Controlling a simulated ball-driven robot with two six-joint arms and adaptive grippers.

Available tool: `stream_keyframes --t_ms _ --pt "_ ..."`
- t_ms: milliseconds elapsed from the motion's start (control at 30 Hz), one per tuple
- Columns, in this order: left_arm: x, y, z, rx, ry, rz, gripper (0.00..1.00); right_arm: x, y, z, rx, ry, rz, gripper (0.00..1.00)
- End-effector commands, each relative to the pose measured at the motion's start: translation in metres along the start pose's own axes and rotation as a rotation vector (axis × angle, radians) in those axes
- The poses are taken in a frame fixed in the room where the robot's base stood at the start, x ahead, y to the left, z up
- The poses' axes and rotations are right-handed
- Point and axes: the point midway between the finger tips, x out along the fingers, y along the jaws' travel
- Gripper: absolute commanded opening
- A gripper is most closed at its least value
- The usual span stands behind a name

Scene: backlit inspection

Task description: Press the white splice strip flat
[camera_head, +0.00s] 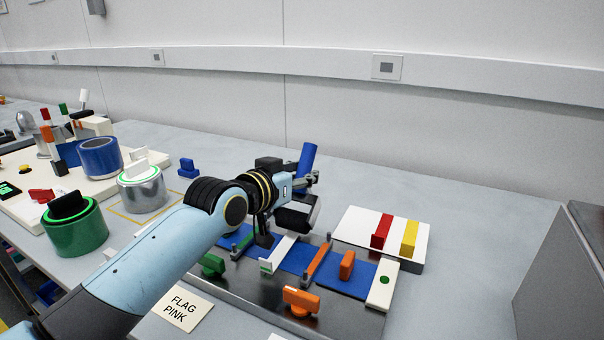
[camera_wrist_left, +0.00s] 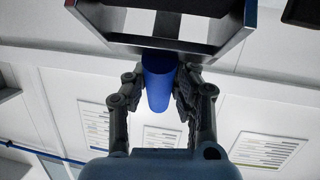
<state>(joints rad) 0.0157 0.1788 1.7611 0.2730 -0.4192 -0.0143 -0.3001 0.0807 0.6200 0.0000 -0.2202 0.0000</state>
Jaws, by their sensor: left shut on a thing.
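The white splice strip (camera_head: 280,252) lies across the blue web (camera_head: 297,256) on a dark metal plate, partly behind my left arm and gripper. My left gripper (camera_head: 311,180) is above the far side of the plate, apart from the strip. It is shut on a blue cylinder (camera_head: 306,160), which sticks up past the fingers. In the left wrist view the cylinder (camera_wrist_left: 158,80) sits between both fingers (camera_wrist_left: 160,92). My right gripper is not in view.
Orange clamps (camera_head: 346,264) and a green one (camera_head: 212,264) stand on the dark plate (camera_head: 250,290). A white board (camera_head: 352,224) with red and yellow blocks is at right. Green (camera_head: 75,232) and silver (camera_head: 142,192) cylinders stand at left.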

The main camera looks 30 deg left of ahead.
Motion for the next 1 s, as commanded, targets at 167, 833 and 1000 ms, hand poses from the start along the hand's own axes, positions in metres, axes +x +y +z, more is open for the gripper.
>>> stream_keyframes --t_ms 167,833,1000 --pt "0.0000 0.0001 -0.0013 0.000 0.002 0.000 0.00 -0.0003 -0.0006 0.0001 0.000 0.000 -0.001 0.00" --pt "0.0013 -0.0003 0.0038 0.000 0.002 0.000 0.00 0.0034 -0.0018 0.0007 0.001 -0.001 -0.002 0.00" --pt "0.0021 -0.0005 0.0062 0.000 0.002 0.000 0.00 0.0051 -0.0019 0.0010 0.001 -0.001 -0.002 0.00"
